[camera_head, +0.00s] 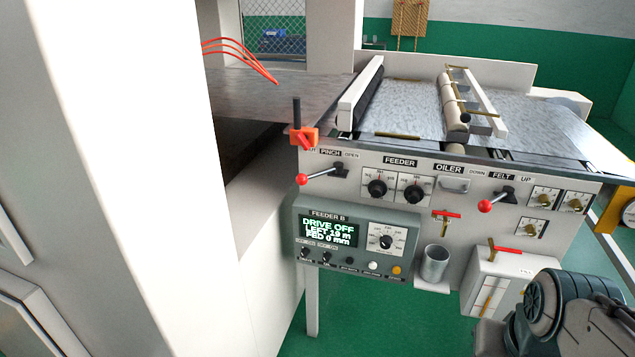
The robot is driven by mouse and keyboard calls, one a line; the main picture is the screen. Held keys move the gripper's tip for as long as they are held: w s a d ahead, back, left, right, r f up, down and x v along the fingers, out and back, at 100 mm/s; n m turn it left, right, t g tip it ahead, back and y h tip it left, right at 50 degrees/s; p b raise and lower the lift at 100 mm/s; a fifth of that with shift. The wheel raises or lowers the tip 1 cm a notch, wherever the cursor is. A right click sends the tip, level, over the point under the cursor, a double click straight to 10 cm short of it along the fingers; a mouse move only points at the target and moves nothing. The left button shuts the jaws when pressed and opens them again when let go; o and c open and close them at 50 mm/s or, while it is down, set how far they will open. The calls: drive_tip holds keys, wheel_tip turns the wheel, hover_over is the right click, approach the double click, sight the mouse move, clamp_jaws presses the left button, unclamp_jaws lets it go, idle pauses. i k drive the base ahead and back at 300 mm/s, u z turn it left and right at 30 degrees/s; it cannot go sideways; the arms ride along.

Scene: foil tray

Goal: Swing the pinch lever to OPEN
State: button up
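The pinch lever (302,179) is a dark arm with a red ball knob on the upper left of the machine's front panel (400,215). Its hub (341,170) sits below the PINCH label, and the knob points left and slightly down. The OPEN label (351,155) is to the right of PINCH, above the hub, so the knob lies on the side away from OPEN. Nothing touches the lever. Part of my arm shows at the lower right, well apart from the lever. My gripper's fingers are not in view.
A similar red-knobbed felt lever (485,206) is further right. An orange block (304,137) with a dark post stands just above the pinch lever. The feeder display (329,231) reads DRIVE OFF. A grey cup (434,264) is below. A white cabinet (130,180) fills the left.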

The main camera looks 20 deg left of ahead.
sight(302, 180)
drive_tip(key=k, duration=0.2)
drive_tip(key=u, duration=0.45)
drive_tip(key=i, duration=0.9)
drive_tip(key=u, duration=0.3)
